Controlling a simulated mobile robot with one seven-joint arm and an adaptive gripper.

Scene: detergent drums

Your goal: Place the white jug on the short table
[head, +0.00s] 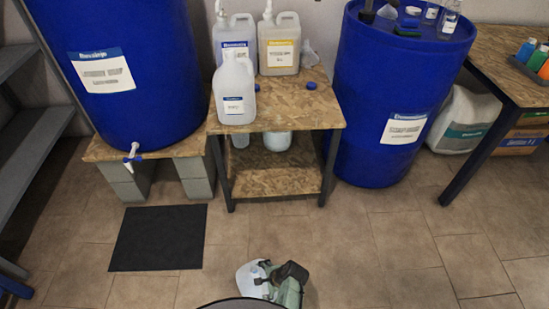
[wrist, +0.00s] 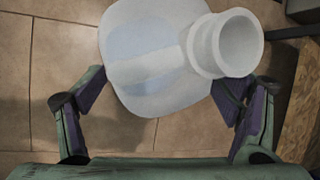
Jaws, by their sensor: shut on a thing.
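My gripper (head: 268,274) is at the bottom centre of the head view, over the tiled floor. It is shut on a white jug (head: 249,279), which is partly hidden by the gripper and the picture's lower edge. In the wrist view the jug (wrist: 150,55) sits between the two fingers, with its round open neck (wrist: 238,43) toward the upper right. The short table (head: 275,119) has a chipboard top and a lower shelf. It stands beyond the gripper, apart from the held jug.
On the short table stand a front white jug (head: 234,93), two labelled jugs behind it, and a blue cap (head: 311,86). Its front right top is bare. Blue drums (head: 122,80) (head: 391,95) flank it. A black mat (head: 158,238) lies on the floor at left.

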